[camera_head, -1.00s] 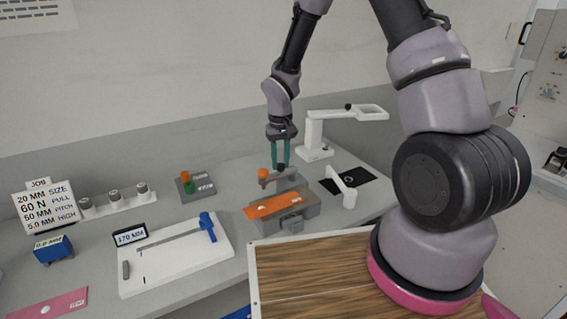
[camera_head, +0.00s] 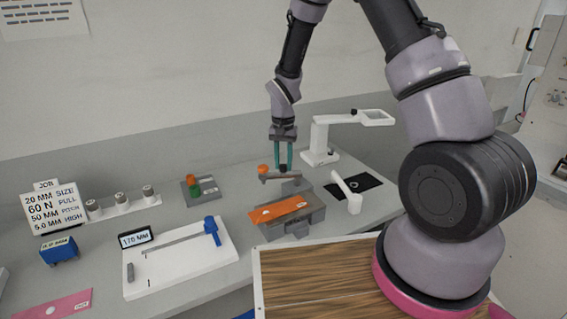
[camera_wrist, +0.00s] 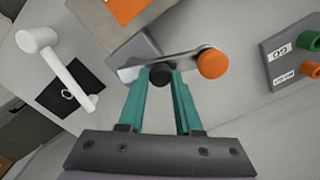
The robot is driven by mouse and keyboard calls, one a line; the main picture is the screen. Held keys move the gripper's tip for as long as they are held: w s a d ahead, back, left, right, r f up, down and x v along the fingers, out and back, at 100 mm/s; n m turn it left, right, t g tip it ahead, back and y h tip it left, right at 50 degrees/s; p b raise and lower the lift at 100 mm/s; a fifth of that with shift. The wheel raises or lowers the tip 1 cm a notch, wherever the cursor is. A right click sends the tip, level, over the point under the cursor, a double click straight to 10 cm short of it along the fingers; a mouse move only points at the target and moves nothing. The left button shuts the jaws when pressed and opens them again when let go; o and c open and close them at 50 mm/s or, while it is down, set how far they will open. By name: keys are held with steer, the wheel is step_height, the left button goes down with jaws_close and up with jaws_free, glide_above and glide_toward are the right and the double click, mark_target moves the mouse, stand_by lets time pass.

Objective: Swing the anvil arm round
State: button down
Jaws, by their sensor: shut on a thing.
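The anvil arm is a short grey metal bar (camera_head: 274,179) above the back of a grey block (camera_head: 310,214). It has an orange knob (camera_head: 262,169) at its left end and a black knob near its middle. In the wrist view the bar (camera_wrist: 190,53) lies across the fingertips, with the black knob (camera_wrist: 160,74) between them and the orange knob (camera_wrist: 212,63) to the right, outside the fingers. My gripper (camera_head: 283,169) points down, its teal fingers (camera_wrist: 160,90) shut on the black knob. The bar's pivot is not clear to see.
An orange plate (camera_head: 278,210) lies on the block. A white hammer-shaped piece (camera_head: 348,191) and a white magnifier stand (camera_head: 320,140) are to the right. A dark base with green and orange pegs (camera_head: 198,190) is left. A white measuring board (camera_head: 165,262) lies front left.

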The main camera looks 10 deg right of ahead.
mark_target(283, 165)
steer(key=shift+w, duration=0.1)
steer(key=c, duration=0.6)
jaws_free()
steer(key=shift+r, duration=0.15)
step_height(283, 165, up, 11)
steer(key=shift+f, duration=0.2)
